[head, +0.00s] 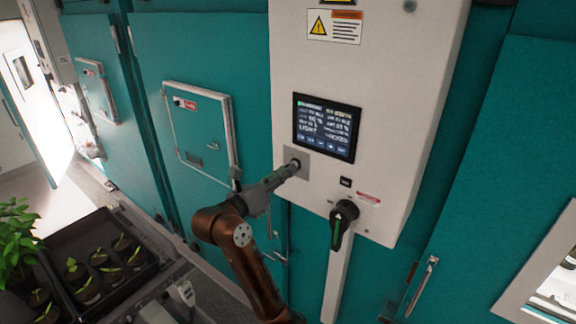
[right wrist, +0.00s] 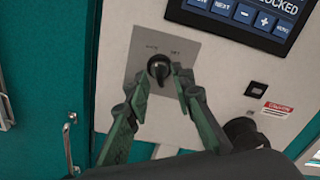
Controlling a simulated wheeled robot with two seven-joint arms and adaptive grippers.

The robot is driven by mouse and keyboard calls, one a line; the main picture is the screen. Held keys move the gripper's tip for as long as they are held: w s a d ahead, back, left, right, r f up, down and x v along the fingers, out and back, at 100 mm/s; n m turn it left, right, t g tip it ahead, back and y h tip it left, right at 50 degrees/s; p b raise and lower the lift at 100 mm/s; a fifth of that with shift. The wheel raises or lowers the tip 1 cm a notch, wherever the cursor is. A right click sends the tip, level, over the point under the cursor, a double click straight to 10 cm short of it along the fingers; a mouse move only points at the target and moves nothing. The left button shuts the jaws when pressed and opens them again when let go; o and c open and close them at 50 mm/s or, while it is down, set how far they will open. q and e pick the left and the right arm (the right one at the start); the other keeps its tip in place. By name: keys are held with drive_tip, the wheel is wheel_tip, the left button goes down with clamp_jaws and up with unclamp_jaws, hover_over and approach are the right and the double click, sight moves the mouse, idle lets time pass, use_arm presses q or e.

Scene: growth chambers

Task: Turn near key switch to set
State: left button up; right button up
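The near key switch (right wrist: 158,66) is a dark round knob on a square grey plate (right wrist: 185,50). Small labels are above it; the right one reads SET, the left one is too blurred to read. The fingers look apart, and I see no clear grip on the knob. In the head view my right gripper (head: 288,171) reaches the plate and partly hides the switch. My left gripper is not in view.
The white control box (head: 400,90) carries a display (head: 326,127), whose text ends in LOCKED in the wrist view. A black rotary handle (head: 342,218) with a green mark is below right. Teal chamber doors (head: 205,50) surround it. A tray of seedlings (head: 140,275) is at lower left.

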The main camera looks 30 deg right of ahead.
drive_tip(key=shift+x, duration=1.15)
drive_tip(key=shift+c, duration=0.5)
clamp_jaws()
